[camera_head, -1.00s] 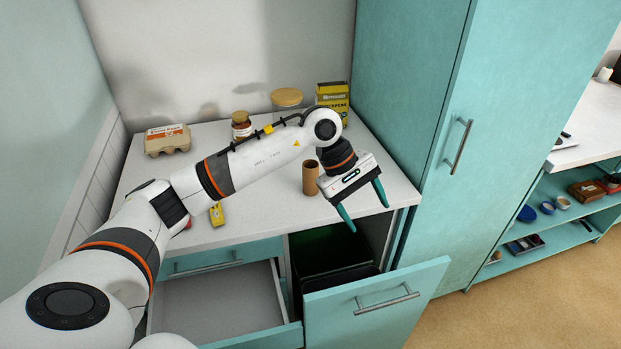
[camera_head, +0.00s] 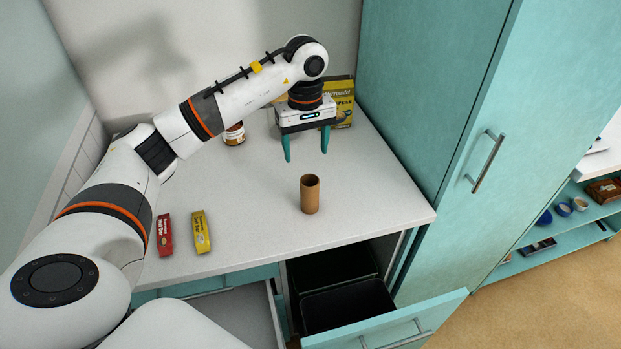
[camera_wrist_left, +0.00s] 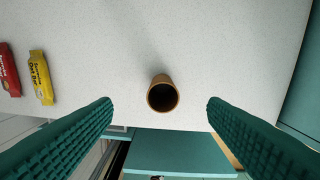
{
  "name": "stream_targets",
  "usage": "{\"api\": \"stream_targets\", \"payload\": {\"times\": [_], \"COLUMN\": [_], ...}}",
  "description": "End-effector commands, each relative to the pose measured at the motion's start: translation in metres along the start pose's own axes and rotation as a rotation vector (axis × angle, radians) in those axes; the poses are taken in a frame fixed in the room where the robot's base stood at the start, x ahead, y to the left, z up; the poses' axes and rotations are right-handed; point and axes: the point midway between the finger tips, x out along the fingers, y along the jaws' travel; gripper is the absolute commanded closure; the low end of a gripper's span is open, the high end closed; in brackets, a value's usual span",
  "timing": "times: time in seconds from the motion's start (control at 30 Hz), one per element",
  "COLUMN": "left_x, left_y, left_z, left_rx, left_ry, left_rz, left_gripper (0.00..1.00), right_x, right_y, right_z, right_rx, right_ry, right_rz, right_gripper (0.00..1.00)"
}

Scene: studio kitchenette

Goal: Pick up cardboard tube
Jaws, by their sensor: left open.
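The cardboard tube (camera_head: 310,195) is a short brown cylinder with an open top. It stands upright on the white counter (camera_head: 250,215), near its front edge. In the left wrist view the tube (camera_wrist_left: 162,95) lies between the two green fingers, further out than their tips, and I look down into its dark opening. My left gripper (camera_head: 307,158) is open and empty, with its fingers pointing down. In the head view it hangs above and behind the tube, apart from it. My right gripper is not in view.
Red (camera_head: 165,235) and yellow (camera_head: 201,232) bars lie on the counter to the left. A jar (camera_head: 234,134) and a yellow box (camera_head: 343,103) stand behind. A tall teal cabinet (camera_head: 430,110) bounds the right side. Below the counter, an open drawer front (camera_head: 400,322) and dark bin (camera_head: 345,305) stick out.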

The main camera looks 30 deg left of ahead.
Motion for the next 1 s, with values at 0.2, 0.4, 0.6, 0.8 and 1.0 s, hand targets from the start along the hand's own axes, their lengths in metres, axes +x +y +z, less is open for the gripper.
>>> {"api": "stream_targets", "payload": {"times": [0.2,0.4,0.6,0.8,1.0], "left_x": [0.026,0.058,0.071,0.099,0.119], "left_y": [0.001,0.0,-0.001,-0.005,-0.005], "left_z": [-0.002,-0.002,-0.004,-0.013,-0.01], "left_rx": [0.001,0.0,0.001,0.002,0.001], "left_ry": [0.005,0.005,0.003,0.006,0.001], "left_rz": [0.005,0.003,0.002,0.003,0.001], "left_gripper": [0.32,0.32,0.32,0.32,0.32], "right_x": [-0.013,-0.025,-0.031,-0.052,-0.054], "right_y": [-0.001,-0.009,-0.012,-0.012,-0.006], "right_z": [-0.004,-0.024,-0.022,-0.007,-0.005], "right_rx": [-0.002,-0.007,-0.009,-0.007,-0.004], "right_ry": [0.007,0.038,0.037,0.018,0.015], "right_rz": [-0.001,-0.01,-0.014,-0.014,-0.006], "right_gripper": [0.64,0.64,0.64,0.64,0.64]}}
